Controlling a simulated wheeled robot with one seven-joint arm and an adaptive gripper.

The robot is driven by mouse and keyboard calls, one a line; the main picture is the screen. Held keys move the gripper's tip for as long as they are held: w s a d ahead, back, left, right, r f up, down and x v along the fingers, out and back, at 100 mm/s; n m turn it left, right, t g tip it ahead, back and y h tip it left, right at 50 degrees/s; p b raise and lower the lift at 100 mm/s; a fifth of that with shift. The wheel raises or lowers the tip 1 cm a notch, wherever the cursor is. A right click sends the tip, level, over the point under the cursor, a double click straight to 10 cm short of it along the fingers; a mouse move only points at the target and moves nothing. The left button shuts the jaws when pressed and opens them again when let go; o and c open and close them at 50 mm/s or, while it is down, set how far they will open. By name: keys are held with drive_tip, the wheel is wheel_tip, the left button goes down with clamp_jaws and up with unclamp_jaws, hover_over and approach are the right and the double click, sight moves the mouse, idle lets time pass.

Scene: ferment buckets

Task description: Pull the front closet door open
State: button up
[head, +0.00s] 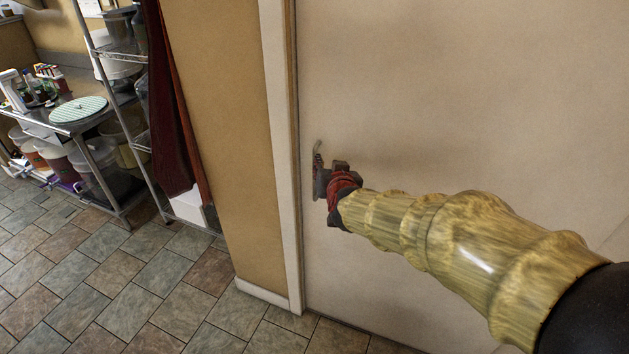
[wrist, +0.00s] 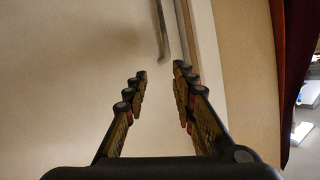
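The closet door (head: 450,90) is a plain pale beige panel that fills the right half of the head view, and it looks shut against its white frame (head: 278,120). It also fills the left of the wrist view (wrist: 70,70). A thin metal handle (head: 317,152) stands near the door's left edge. In the wrist view the handle (wrist: 161,35) shows ahead of the fingertips, in line with the gap between them. My gripper (wrist: 160,73) is open with nothing between its fingers. In the head view my gripper (head: 324,182) covers the lower handle; I cannot tell whether they touch.
A tan wall (head: 220,130) is left of the frame, with a dark red cloth (head: 175,110) beyond it. A metal shelf rack (head: 120,50) and a steel table (head: 75,125) with buckets below stand at far left. The tiled floor (head: 110,290) is clear in front.

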drive_tip(key=w+a+f+t+h+b, duration=0.1)
drive_tip(key=w+a+f+t+h, duration=0.1)
drive_tip(key=w+a+f, duration=0.35)
drive_tip(key=m+t+h+b, duration=0.2)
drive_tip(key=h, duration=0.1)
approach(314, 176)
drive_tip(key=w, duration=0.3)
drive_tip(key=shift+w+d+f, duration=0.15)
drive_tip(key=shift+w+d, duration=0.2)
drive_tip(key=shift+w, duration=0.2)
drive_tip(key=w, duration=0.2)
drive_tip(key=w+b, duration=0.1)
drive_tip(key=w, duration=0.1)
drive_tip(key=w+d, duration=0.1)
drive_tip(key=w, duration=0.1)
drive_tip(key=shift+w, duration=0.25)
drive_tip(key=shift+c, duration=1.3)
drive_tip(key=c, duration=0.4)
clamp_jaws()
